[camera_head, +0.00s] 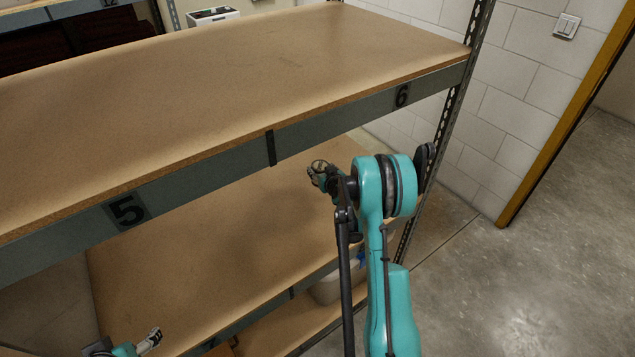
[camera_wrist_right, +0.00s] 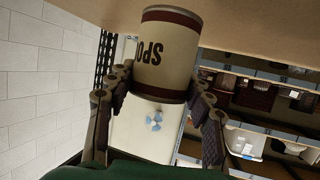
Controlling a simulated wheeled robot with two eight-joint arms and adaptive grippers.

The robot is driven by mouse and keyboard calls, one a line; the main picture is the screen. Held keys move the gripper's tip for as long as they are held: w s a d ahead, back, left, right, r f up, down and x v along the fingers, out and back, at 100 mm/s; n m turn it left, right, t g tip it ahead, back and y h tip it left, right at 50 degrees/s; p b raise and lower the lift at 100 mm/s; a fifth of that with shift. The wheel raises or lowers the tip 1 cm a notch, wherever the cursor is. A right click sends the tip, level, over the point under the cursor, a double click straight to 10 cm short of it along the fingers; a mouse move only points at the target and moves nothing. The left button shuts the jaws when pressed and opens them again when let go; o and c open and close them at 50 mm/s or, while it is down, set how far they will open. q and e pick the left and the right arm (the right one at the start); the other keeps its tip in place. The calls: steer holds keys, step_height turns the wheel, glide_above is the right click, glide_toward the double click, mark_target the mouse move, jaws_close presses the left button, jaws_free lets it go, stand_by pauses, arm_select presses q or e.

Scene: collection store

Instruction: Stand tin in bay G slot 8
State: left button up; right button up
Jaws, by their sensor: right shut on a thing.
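The tin (camera_wrist_right: 168,60) is cream with dark red bands and dark lettering, which reads upside down in the wrist view. My right gripper (camera_wrist_right: 160,95) is shut on it, one finger on each side. In the head view the right gripper (camera_head: 324,178) is above the lower shelf (camera_head: 215,245), below the upper shelf's front beam, and the tin's round end (camera_head: 318,166) just shows. I cannot tell whether the tin touches the board. The slot 8 label is not visible. My left gripper (camera_head: 150,341) is at the lower left, too small to judge.
The upper shelf (camera_head: 230,70) is bare, with labels 5 (camera_head: 126,211) and 6 (camera_head: 402,95) on its beam. The lower shelf looks clear left of my right arm. A perforated upright (camera_head: 452,110) stands at the right end. A pale bin (camera_head: 328,290) sits underneath.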

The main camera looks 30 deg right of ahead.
steer(key=shift+w+a+f, duration=0.15)
steer(key=shift+w+f, duration=0.25)
steer(key=shift+f, duration=0.05)
step_height(320, 180, down, 4)
steer(key=shift+r+b, duration=0.1)
steer(key=shift+b, duration=1.05)
steer(key=shift+r, duration=0.15)
steer(key=o, duration=1.4)
steer(key=shift+o, duration=0.2)
